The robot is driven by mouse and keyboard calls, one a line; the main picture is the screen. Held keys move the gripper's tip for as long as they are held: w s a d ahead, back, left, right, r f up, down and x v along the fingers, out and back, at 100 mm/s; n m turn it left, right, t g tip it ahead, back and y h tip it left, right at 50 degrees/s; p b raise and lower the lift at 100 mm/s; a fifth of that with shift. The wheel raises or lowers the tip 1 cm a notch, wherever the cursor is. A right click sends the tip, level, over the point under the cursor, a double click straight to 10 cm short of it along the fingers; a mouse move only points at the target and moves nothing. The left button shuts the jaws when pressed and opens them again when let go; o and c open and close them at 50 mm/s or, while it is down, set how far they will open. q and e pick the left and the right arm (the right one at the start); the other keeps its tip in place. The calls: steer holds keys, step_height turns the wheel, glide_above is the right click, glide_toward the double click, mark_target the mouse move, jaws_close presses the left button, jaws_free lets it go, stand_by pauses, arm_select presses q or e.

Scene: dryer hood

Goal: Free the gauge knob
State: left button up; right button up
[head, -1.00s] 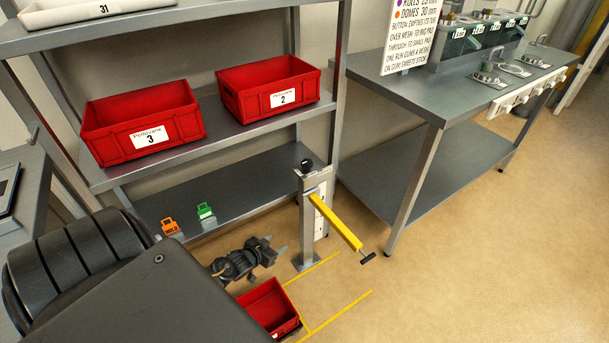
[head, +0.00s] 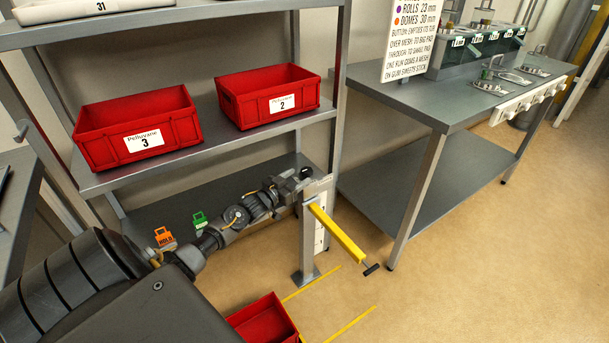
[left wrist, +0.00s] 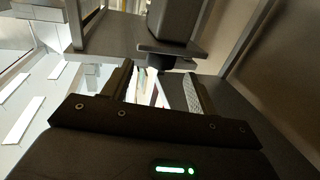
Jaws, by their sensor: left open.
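A black knob (head: 306,172) sits on top of a grey metal post (head: 309,235), which bears a yellow arm (head: 335,233) with a black crossbar at its end. I take this knob for the gauge knob. My left gripper (head: 291,184) is level with the post's top, just left of the knob; the head view does not show clearly whether they touch. In the left wrist view my left gripper (left wrist: 160,82) has its fingers apart, with a dark rounded part (left wrist: 165,55) just beyond the tips. My right gripper is out of view.
An orange tag (head: 165,238) and a green tag (head: 200,222) are at the lower shelf's front. Red bins (head: 137,130) (head: 268,97) stand on the shelf above. Another red bin (head: 262,322) is on the floor. A grey bench (head: 430,95) stands right; floor before it is clear.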

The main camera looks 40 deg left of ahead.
mark_target(303, 173)
arm_select(q)
steer(key=shift+w, duration=2.1)
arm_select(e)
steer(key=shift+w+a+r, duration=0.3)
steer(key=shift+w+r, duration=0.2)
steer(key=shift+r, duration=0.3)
arm_select(q)
steer(key=shift+c, duration=0.2)
steer(key=shift+d, duration=0.1)
steer(key=c, duration=1)
